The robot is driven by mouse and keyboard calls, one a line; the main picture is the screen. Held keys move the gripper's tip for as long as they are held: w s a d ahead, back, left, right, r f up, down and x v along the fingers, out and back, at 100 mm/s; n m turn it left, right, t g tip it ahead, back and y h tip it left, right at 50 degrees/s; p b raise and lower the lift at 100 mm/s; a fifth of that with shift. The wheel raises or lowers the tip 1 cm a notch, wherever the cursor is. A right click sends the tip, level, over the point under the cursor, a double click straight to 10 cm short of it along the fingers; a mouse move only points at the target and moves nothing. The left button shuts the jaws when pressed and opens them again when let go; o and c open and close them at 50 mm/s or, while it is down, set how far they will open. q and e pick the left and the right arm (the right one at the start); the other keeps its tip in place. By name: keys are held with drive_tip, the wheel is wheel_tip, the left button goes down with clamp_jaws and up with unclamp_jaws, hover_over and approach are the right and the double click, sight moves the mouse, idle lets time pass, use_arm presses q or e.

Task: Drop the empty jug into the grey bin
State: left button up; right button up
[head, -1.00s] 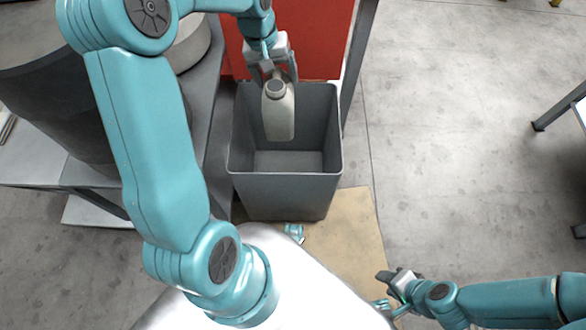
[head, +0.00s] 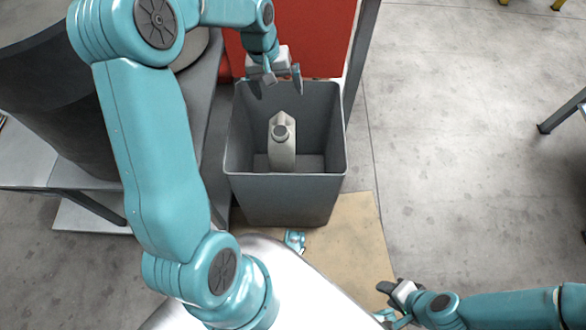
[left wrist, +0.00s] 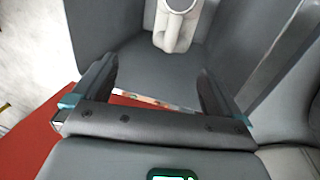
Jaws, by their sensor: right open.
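The jug (head: 282,150) is a grey-beige bottle with a round neck and a handle. It is inside the grey bin (head: 283,196), upright or nearly so, apart from my grippers; whether it touches the bin floor I cannot tell. It also shows at the top of the left wrist view (left wrist: 177,28). My left gripper (head: 284,80) is open and empty at the bin's far rim, above and behind the jug. In the left wrist view its two fingers (left wrist: 158,82) are spread with nothing between them. My right gripper (head: 388,300) is open and empty at the lower right, well away from the bin.
A red panel (head: 300,38) stands behind the bin, with a dark post (head: 358,60) at its right. A grey table (head: 60,172) with a large dark container (head: 60,95) is on the left. A tan board (head: 345,235) lies in front of the bin. The floor at right is open.

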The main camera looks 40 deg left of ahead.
use_arm(q)
wheel_tip(320, 180, up, 16)
drive_tip(key=s+a+p, duration=0.2)
drive_tip(key=p, duration=0.3)
drive_tip(key=shift+a+p, duration=0.25)
drive_tip(key=shift+p, duration=0.1)
